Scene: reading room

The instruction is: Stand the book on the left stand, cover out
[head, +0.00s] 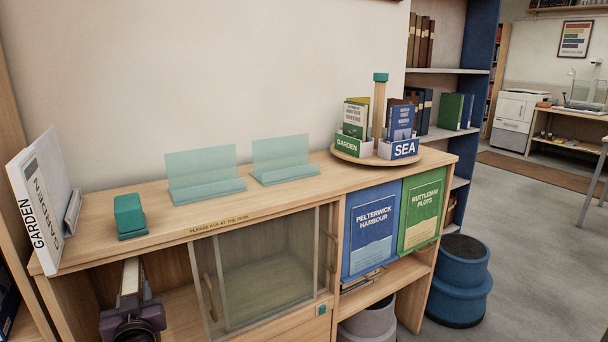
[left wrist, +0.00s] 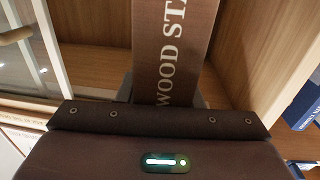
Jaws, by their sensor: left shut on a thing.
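My left gripper (head: 132,308) is low at the left of the head view, in front of the cabinet's open left compartment. It is shut on a book, whose narrow pale edge (head: 131,277) rises above the jaws. In the left wrist view the book (left wrist: 174,50) is brown with pale letters reading "WOOD STA"; the rest of the lettering is cut off. The left stand (head: 203,165), a translucent teal holder with a low lip, is empty on the cabinet top. A similar right stand (head: 281,152) beside it is also empty. My right gripper is not in view.
A white "GARDEN" book (head: 40,195) stands at the top's left end, beside a teal block (head: 130,215). A carousel (head: 372,160) with booklets stands at the right end. A glass sliding door (head: 262,275) is right of my gripper. The cabinet top's edge overhangs it.

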